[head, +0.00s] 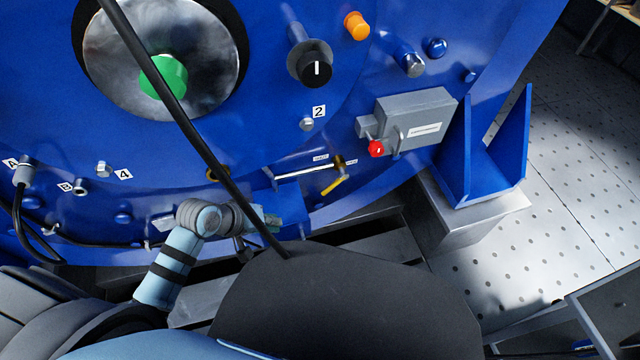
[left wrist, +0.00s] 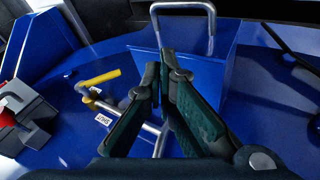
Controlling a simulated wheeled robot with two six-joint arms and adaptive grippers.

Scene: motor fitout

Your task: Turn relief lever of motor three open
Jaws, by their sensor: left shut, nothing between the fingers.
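The relief lever (head: 334,186) is a short yellow handle low on the blue motor face (head: 270,130), slanting down-left in the head view. In the left wrist view the yellow lever (left wrist: 100,78) lies left of my fingers, beside a small label reading SHUT (left wrist: 103,119). A silver pipe (head: 305,172) runs left from the lever's mount. My left gripper (head: 268,221) is to the left of the lever and below the pipe, apart from the lever. It is shut and empty, with its fingers (left wrist: 159,72) together. My right gripper is not in view.
A grey box (head: 415,118) with a red knob (head: 376,149) sits right of the lever. A blue bracket (head: 490,165) stands further right. A black cable (head: 185,120) crosses the head view. In the left wrist view a silver bar handle (left wrist: 183,8) rises over a blue block (left wrist: 205,85).

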